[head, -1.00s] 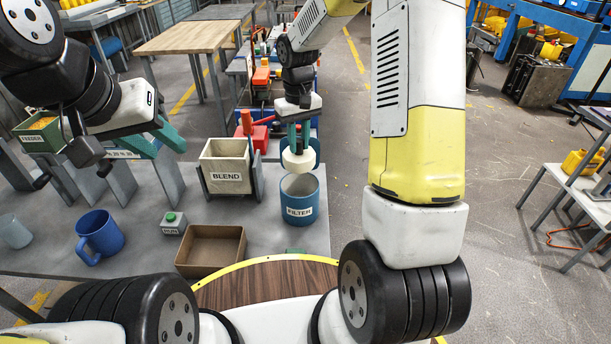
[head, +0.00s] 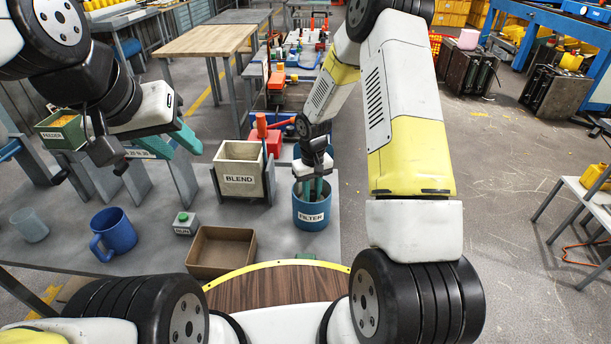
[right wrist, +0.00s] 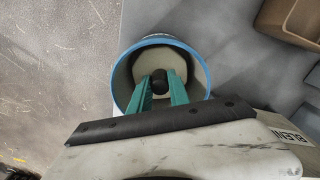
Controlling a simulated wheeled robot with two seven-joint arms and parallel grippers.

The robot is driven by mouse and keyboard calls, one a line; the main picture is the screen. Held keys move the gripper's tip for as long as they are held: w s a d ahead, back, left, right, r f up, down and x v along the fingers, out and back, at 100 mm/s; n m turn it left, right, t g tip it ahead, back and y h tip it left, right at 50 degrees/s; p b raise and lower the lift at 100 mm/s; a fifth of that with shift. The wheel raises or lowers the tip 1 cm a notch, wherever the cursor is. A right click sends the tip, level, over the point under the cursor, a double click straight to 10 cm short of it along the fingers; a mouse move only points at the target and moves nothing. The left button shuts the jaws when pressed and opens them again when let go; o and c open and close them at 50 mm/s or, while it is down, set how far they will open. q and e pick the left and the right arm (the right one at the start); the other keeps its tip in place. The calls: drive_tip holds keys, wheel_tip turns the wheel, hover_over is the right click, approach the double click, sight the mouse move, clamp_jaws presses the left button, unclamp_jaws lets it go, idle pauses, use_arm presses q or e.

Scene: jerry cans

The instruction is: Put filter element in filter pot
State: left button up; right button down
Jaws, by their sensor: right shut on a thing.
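The filter pot (head: 323,214) is a blue round pot labelled FILTER, standing upright on the grey bench. My right gripper (head: 312,190) reaches down into its mouth from above. In the right wrist view, its two teal fingers (right wrist: 160,88) are shut on the dark knob of the cream round filter element (right wrist: 185,66). The element is inside the rim of the pot (right wrist: 121,76). Whether it touches the pot's bottom cannot be told. In the head view the element is hidden by the pot and gripper. My left gripper (head: 172,143) is open and empty, above the bench at the left.
A cream BLEND box (head: 238,181) stands left of the pot. A brown open tray (head: 221,252), a green-button RUN box (head: 185,223), a blue mug (head: 114,232) and a clear cup (head: 30,225) are on the bench. A green FEEDER bin (head: 61,132) is at far left.

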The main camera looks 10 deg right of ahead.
drive_tip(key=shift+f, duration=0.25)
drive_tip(key=c, duration=1.2)
unclamp_jaws()
drive_tip(key=shift+c, duration=0.2)
drive_tip(key=s+d+r+m+t, duration=0.1)
drive_tip(key=s+r, duration=0.3)
drive_tip(key=r, duration=1)
drive_tip(key=s+d+r+t, duration=0.15)
drive_tip(key=s+r, duration=0.25)
drive_tip(key=r, duration=1)
drive_tip(key=s+r+t+y, duration=0.1)
drive_tip(key=s+r, duration=0.3)
drive_tip(key=s, duration=0.4)
drive_tip(key=s+r+m+t+y, duration=0.1)
drive_tip(key=s+r, duration=0.3)
drive_tip(key=s, duration=0.4)
drive_tip(key=shift+r+m+t, duration=0.15)
drive_tip(key=shift+m+t, duration=0.15)
drive_tip(key=shift+t, duration=0.55)
drive_tip(key=shift+c, duration=0.4)
